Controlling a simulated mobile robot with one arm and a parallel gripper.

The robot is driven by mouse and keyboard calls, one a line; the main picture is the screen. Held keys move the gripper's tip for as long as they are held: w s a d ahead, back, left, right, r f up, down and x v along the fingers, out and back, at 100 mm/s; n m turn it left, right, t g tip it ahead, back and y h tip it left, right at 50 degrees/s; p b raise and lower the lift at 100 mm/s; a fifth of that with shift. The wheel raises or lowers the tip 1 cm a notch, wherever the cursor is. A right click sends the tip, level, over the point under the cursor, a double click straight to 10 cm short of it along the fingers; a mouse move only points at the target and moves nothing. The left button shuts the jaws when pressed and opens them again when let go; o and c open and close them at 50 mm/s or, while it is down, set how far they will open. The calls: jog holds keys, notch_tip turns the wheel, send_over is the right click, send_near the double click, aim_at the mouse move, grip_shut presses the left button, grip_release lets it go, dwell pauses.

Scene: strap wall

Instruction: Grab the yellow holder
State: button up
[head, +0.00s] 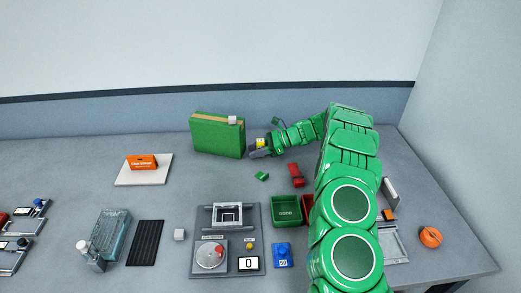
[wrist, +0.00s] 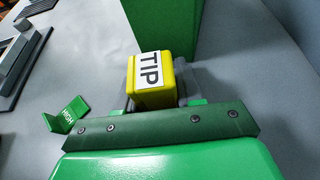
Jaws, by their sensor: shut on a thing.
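The yellow holder (wrist: 165,92) carries a white "TIP" label and sits between the fingers of my gripper (wrist: 155,88) in the wrist view. In the head view the yellow holder (head: 260,140) shows as a small yellow patch at my gripper (head: 260,150), near the back of the table. My gripper is shut on the holder. Its lower part and the finger contact are mostly hidden. I cannot tell whether it still touches the table.
A large green box (head: 217,136) stands just left of my gripper. A small green angled piece (head: 262,176) lies on the table in front, with a red object (head: 296,175) to its right. Green bin (head: 287,212) and a grey device (head: 227,240) stand nearer.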

jog(key=shift+r, duration=0.5)
notch_tip(320, 180, up, 2)
jog(key=shift+r, duration=0.25)
jog(key=s+r, duration=0.3)
jog(key=s, duration=0.1)
jog(key=s+d+r, duration=0.1)
jog(key=s+r, duration=0.2)
jog(key=s, duration=0.2)
jog(key=s+d+r, duration=0.1)
jog(key=s+r, duration=0.2)
jog(key=s, duration=0.2)
jog(key=shift+r, duration=0.25)
